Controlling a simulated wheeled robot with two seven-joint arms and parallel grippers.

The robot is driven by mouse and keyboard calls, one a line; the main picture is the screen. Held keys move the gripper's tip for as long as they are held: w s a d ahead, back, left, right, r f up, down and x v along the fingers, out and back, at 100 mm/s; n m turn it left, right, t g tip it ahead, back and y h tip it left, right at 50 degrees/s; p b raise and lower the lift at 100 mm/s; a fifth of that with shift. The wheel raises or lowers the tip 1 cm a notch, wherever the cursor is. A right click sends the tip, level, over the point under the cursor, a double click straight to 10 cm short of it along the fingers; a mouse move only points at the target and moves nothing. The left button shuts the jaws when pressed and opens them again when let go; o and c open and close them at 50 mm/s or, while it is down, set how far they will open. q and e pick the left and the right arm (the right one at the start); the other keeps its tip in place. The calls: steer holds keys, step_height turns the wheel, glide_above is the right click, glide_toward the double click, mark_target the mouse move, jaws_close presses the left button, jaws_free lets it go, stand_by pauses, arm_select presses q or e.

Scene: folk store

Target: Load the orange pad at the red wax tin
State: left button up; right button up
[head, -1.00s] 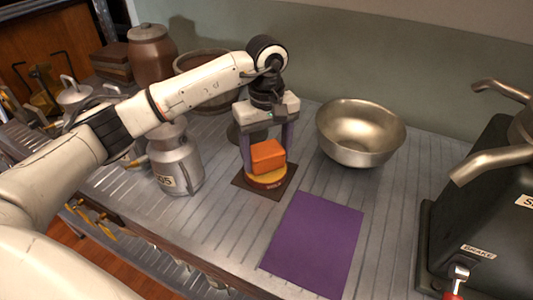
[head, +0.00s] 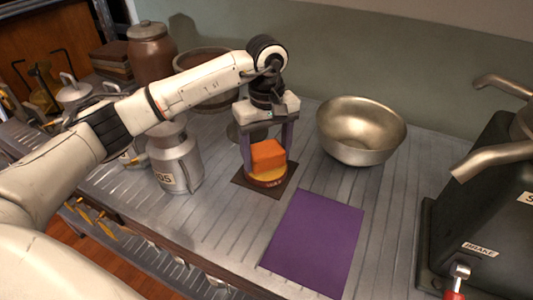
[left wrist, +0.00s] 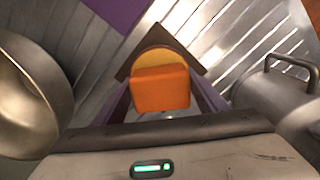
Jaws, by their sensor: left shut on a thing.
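The orange pad (head: 267,154) is a block held between the two purple fingers of my left gripper (head: 266,158). The gripper points down and is shut on it. The red wax tin (head: 268,183) is low and round with a yellow top, and stands on a dark brown square mat (head: 285,190). The pad is over the yellow top; I cannot tell whether it touches. In the left wrist view the pad (left wrist: 160,89) covers part of the yellow top (left wrist: 158,59). My right gripper is not in view.
A metal bowl (head: 361,131) stands to the right behind the tin. A purple mat (head: 314,243) lies in front of it to the right. A metal can (head: 176,160) stands close on the left. A dark machine (head: 480,225) with a brake label is at the far right.

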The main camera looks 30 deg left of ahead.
mark_target(266, 151)
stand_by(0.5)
arm_select(q)
steer(key=shift+r+p, duration=0.95)
steer(key=shift+r, duration=0.3)
steer(key=shift+r+p, duration=1.45)
steer(key=shift+r, duration=0.8)
steer(key=shift+s+f, duration=0.1)
